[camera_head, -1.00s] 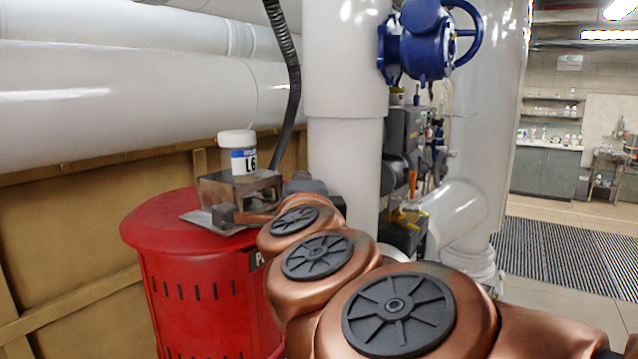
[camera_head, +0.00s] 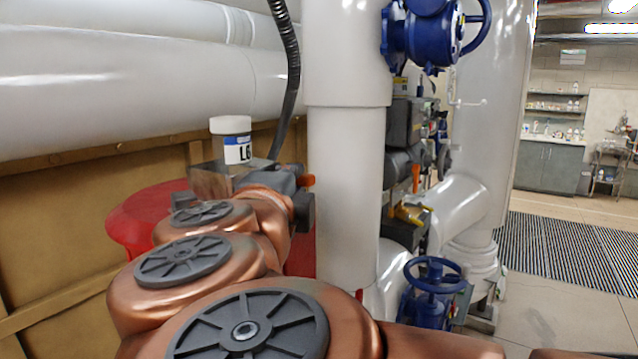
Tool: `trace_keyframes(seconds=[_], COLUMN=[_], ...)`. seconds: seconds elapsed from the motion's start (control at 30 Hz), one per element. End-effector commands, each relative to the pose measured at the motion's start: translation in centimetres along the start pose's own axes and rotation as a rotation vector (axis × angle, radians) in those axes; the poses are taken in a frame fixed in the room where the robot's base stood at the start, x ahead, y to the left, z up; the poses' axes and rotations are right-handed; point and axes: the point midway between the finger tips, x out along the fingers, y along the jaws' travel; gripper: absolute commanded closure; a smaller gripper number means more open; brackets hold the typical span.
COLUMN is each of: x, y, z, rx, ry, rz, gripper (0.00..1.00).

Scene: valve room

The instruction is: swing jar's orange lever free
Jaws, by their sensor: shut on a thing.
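The jar (camera_head: 237,147), white with a grey-white lid and a blue-edged "L6" label, stands upright in a metal box-like holder (camera_head: 209,180) above the red drum. A small orange piece, which looks like the lever (camera_head: 306,181), shows to the right of the jar at my gripper's dark fingers. My gripper (camera_head: 300,192) is just right of the holder and looks shut on this orange lever. My copper arm hides the holder's lower front, and the exact grip is too small to see clearly.
The red drum (camera_head: 135,222) is partly behind my arm. A thick white vertical pipe (camera_head: 345,190) stands close to the right of my gripper. Blue valve wheels (camera_head: 435,275) are further right. A wooden panel (camera_head: 60,240) is at left, and open floor lies at far right.

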Motion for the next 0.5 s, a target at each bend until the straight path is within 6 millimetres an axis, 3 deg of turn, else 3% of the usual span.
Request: trace_keyframes(seconds=[0.5], x=[-0.38], y=[-0.1], z=[-0.08], rx=[0.0], ry=[0.035], rz=[-0.002], gripper=[1.0])
